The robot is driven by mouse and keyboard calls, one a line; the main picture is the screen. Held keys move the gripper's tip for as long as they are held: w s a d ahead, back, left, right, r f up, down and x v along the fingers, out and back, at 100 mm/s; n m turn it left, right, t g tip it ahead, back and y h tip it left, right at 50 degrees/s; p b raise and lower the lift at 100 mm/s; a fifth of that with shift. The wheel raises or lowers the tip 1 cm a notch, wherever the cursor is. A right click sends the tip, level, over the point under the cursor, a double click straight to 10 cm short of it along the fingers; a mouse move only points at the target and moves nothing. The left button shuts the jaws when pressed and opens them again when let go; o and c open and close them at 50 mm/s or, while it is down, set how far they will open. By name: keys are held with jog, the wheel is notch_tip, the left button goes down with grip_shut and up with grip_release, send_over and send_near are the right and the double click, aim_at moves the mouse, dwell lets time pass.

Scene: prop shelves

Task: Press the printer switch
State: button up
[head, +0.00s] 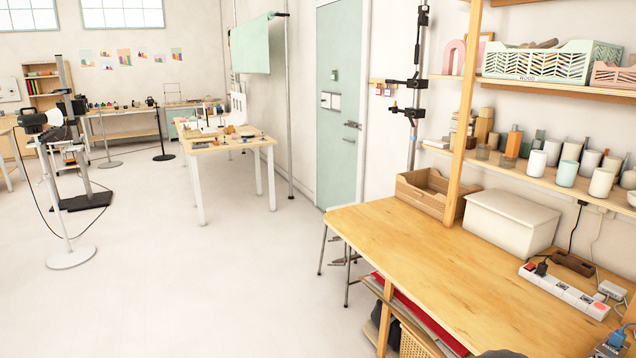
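A white power strip (565,291) lies at a slant on the wooden table at the right. A small red switch (529,267) shows at its left end, and a red-orange spot (600,305) shows near its right end. A black plug (541,268) sits in the strip beside the red switch. Small labels along the strip are too small to read, so I cannot tell which part belongs to a printer. I see no clear printer. My gripper is not in view.
The wooden table (420,250) is bare at its middle and front. A white lidded box (511,221) and a wooden crate (425,190) stand at its back. A blue item (616,339) is cut off at bottom right. Open floor (220,280) lies left.

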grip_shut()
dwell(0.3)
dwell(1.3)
